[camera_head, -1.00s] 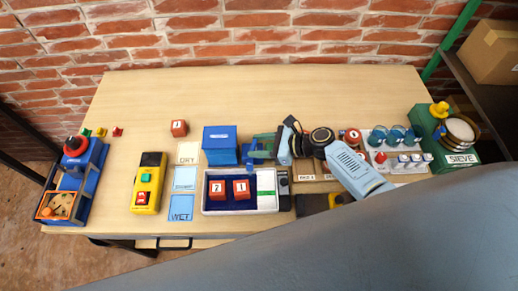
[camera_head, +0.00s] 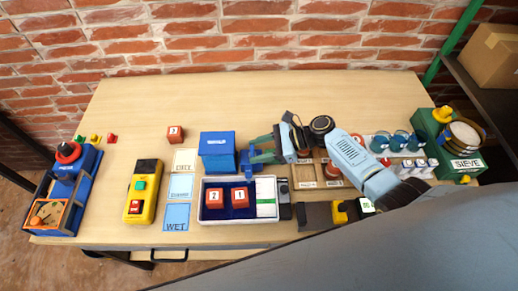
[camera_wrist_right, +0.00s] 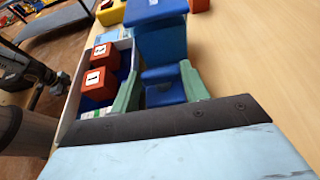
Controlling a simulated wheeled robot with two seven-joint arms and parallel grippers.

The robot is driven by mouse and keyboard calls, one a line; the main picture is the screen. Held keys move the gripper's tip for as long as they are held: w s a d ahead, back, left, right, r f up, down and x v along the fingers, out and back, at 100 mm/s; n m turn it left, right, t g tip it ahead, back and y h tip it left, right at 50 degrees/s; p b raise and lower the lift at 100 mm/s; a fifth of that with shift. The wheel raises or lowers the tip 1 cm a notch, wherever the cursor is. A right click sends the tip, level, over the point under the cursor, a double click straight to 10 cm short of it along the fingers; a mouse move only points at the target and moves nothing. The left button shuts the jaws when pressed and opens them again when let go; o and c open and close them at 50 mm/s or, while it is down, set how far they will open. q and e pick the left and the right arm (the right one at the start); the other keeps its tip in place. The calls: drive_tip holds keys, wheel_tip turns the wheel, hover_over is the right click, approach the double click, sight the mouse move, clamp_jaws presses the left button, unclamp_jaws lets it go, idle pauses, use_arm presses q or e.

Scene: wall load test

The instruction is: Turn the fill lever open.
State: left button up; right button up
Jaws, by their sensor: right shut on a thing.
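A blue box-shaped unit (camera_head: 217,147) stands at the middle of the table, with a smaller blue part (camera_head: 245,165) at its right side. My right gripper (camera_head: 252,158) reaches in from the right, its green fingers on either side of this smaller part and shut on it. In the right wrist view the blue part (camera_wrist_right: 163,88) sits between the two green fingers (camera_wrist_right: 160,92), with the larger blue unit (camera_wrist_right: 160,40) just beyond. I see no readable label marking it as the fill lever, and its turn angle is unclear. My left gripper is out of view.
A white-rimmed tray (camera_head: 203,216) with two red numbered cubes lies just in front. A yellow button box (camera_head: 142,190) and wet/dry cards (camera_head: 177,212) are to the left. Jars (camera_head: 400,142) and a green sieve unit (camera_head: 468,162) stand right. The table's back is clear.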

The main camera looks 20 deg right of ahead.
drive_tip(key=o, duration=0.7)
drive_tip(key=v, duration=1.3)
drive_tip(key=shift+r, duration=0.15)
